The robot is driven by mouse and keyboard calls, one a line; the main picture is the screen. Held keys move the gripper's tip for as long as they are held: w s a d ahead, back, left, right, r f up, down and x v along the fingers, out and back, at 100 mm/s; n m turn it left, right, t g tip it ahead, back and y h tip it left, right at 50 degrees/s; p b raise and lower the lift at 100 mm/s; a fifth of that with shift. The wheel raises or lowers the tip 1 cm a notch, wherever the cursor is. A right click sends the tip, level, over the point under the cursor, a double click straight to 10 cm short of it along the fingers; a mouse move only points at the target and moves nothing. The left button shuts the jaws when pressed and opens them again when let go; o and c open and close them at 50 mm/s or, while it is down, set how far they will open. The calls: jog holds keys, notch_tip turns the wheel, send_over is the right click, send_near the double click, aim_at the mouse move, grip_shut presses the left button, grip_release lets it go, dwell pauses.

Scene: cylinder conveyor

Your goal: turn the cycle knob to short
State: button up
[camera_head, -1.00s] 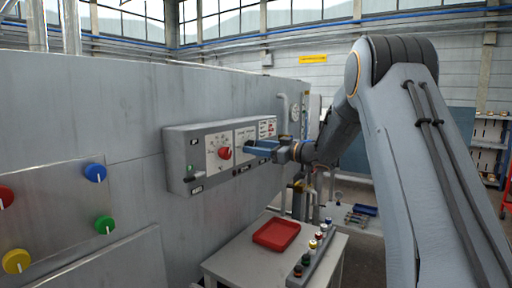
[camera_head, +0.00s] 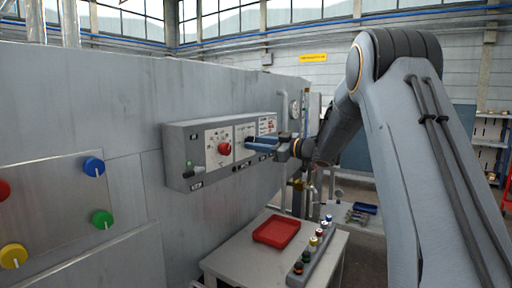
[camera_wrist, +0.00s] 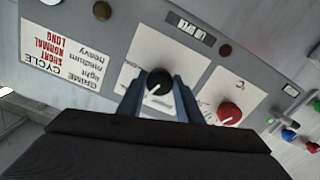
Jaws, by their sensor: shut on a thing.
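A grey control box (camera_head: 178,160) is mounted on the big grey wall. Its black knob (camera_wrist: 159,80) sits on a white dial plate in the wrist view, its white mark pointing down-left there. My gripper (camera_wrist: 158,92) has its blue fingers on both sides of this knob and is shut on it. In the head view my gripper (camera_head: 262,144) hides the knob. A red knob (camera_head: 225,149) is on the neighbouring dial, and it also shows in the wrist view (camera_wrist: 229,113). A label plate (camera_wrist: 62,58) reads CYCLE short, normal, long and GRIME light, medium, heavy, upside down.
A table (camera_head: 225,262) below the box bears a red tray (camera_head: 276,231) and a rack of several coloured-top pieces (camera_head: 312,246). Coloured knobs sit on a panel (camera_head: 60,210) at the left. Small buttons (camera_wrist: 102,11) lie near the box edge.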

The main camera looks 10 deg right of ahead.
jog(key=shift+n+b, duration=4.05)
jog(key=shift+n, duration=0.85)
jog(key=shift+r, duration=0.1)
jog(key=o, duration=1)
jog(key=shift+o, duration=0.2)
jog(key=shift+d, duration=0.1)
jog(key=b+v, duration=0.1)
jog(key=v, duration=0.6)
jog(key=shift+s+d, duration=0.25)
jog(key=shift+s, duration=0.05)
jog(key=shift+w, duration=0.1)
